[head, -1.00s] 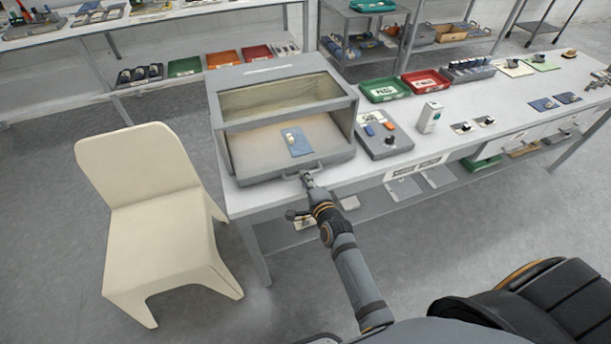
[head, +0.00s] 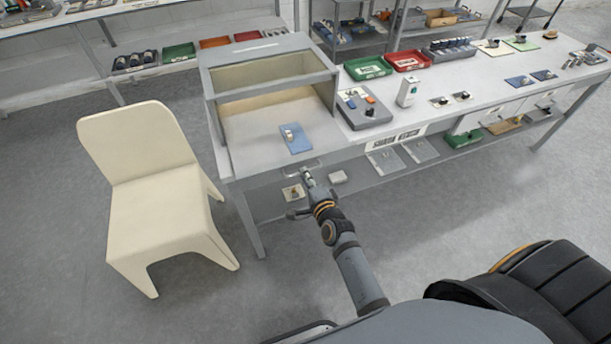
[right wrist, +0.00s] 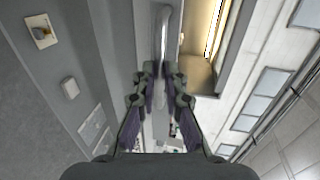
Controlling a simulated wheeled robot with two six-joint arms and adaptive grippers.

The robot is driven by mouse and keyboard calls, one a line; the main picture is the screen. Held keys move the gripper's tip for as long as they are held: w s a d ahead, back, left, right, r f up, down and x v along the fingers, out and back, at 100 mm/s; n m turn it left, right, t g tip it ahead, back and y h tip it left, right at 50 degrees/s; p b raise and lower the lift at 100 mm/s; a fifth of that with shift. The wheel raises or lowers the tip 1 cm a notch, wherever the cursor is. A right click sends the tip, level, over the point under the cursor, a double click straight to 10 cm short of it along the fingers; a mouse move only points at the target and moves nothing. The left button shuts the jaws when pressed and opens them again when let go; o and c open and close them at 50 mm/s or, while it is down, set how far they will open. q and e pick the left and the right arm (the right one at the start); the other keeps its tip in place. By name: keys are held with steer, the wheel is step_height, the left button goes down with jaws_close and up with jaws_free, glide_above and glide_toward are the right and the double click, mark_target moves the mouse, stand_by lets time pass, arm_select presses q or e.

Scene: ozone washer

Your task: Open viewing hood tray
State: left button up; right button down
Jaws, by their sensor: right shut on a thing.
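The grey viewing hood (head: 226,93) with its tinted window (head: 262,72) stands on the left end of the bench. A blue pad (head: 298,145) with a small pale and metallic item (head: 289,133) lies on the tray. My right gripper (head: 306,173) is at the tray's front and shut on the tray handle (head: 318,164). In the right wrist view, the fingers (right wrist: 163,72) close around the handle bar (right wrist: 162,35). My left gripper is out of view.
A cream chair (head: 150,215) stands left of the bench. A grey control box (head: 362,112), a green tray (head: 368,67) and a red tray (head: 408,60) sit right of the hood. A low shelf (head: 375,170) runs below. Floor in front is clear.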

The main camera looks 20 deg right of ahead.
steer(key=c, duration=1.4)
jaws_free()
steer(key=v, duration=0.7)
steer(key=shift+s, duration=0.25)
steer(key=s+f+n+g, duration=0.3)
steer(key=s+f+n, duration=0.15)
steer(key=f, duration=0.85)
steer(key=s+f+n+g, duration=0.4)
steer(key=s+f, duration=0.2)
steer(key=f, duration=0.7)
steer(key=s+d+f+n+g, duration=0.2)
steer(key=s+d+f+n, duration=0.1)
steer(key=s+f, duration=0.3)
steer(key=s+d+f+n+g+h, duration=0.1)
steer(key=s+d+f+n+g, duration=0.2)
steer(key=s, duration=0.8)
steer(key=s+d+f+n+g, duration=0.2)
steer(key=s+d+f+n, duration=0.1)
steer(key=s+f, duration=0.5)
steer(key=shift+s+d+f, duration=0.3)
steer(key=shift+s+d, duration=0.3)
